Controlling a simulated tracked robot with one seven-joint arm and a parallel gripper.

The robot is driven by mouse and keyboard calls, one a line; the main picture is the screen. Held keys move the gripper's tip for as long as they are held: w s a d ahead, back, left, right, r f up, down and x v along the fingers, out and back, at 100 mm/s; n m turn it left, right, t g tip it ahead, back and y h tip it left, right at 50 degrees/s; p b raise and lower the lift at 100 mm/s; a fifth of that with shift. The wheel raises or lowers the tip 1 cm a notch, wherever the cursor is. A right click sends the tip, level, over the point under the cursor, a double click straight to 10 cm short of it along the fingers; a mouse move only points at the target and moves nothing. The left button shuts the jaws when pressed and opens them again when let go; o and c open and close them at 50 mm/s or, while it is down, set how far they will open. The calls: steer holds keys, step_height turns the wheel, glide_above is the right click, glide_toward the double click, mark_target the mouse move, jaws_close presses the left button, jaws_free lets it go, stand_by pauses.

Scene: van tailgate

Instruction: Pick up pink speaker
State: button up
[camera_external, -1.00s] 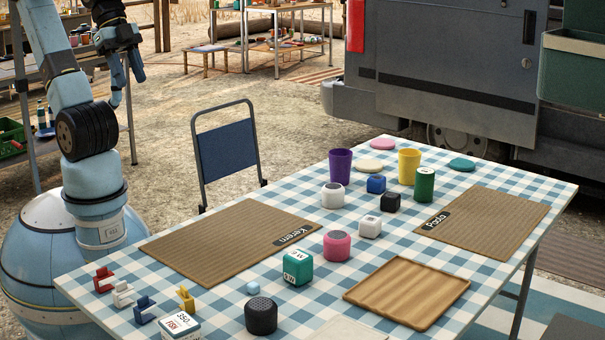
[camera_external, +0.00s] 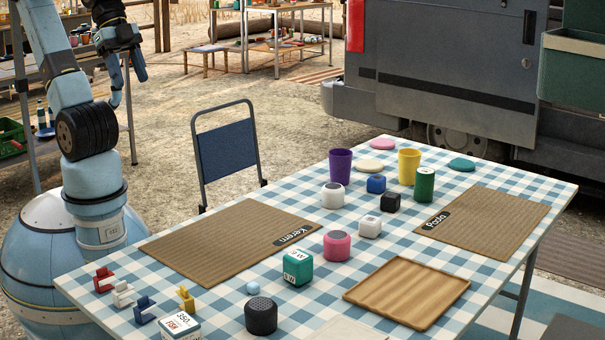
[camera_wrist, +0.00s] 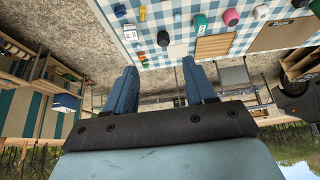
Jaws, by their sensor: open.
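The pink speaker (camera_external: 337,245) is a short rounded cylinder with a dark grey top. It stands upright on the checked tablecloth, between the teal box (camera_external: 298,267) and a small white cube (camera_external: 370,227). It also shows near the top of the wrist view (camera_wrist: 231,17). My gripper (camera_external: 129,91) is raised at the upper left, well away from the table and the speaker. In the wrist view my gripper (camera_wrist: 160,88) has its two blue fingers wide apart with nothing between them.
A black speaker (camera_external: 261,316) and a white speaker (camera_external: 333,195) stand on the same table (camera_external: 210,285). A wooden tray (camera_external: 406,293) lies right of the pink speaker, and a woven placemat (camera_external: 232,238) lies left. A blue chair (camera_external: 227,148) stands behind the table's left side.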

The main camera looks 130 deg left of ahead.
steer(key=o, duration=0.8)
steer(key=shift+c, duration=0.2)
steer(key=w+a+f+n+g+h, duration=0.1)
steer(key=w+a+f+n+h, duration=0.1)
steer(key=w+a+f+n, duration=0.4)
steer(key=w+a+f+n+g+h, duration=0.2)
steer(key=w+a, duration=0.2)
steer(key=w, duration=0.5)
steer(key=w+a+f+n+g+h, duration=0.1)
steer(key=w+a+f+n+h, duration=0.1)
steer(key=w+a+f+n, duration=0.4)
steer(key=w+a+f+n+t+h, duration=0.25)
steer(key=w+a+f+n, duration=0.3)
steer(key=a+f, duration=0.55)
steer(key=n+t+h, duration=0.2)
steer(key=n+t, duration=0.2)
steer(key=n, duration=0.2)
glide_toward(337, 256)
steer(key=v, duration=0.5)
steer(key=shift+s+d+r, duration=0.1)
steer(key=shift+s+r, duration=0.05)
steer(key=shift+s, duration=0.1)
steer(key=shift+w+d+f+t, duration=0.1)
steer(key=shift+f+t, duration=0.1)
steer(key=shift+t, duration=0.05)
steer(key=x, duration=1.3)
steer(key=shift+w+f, duration=0.15)
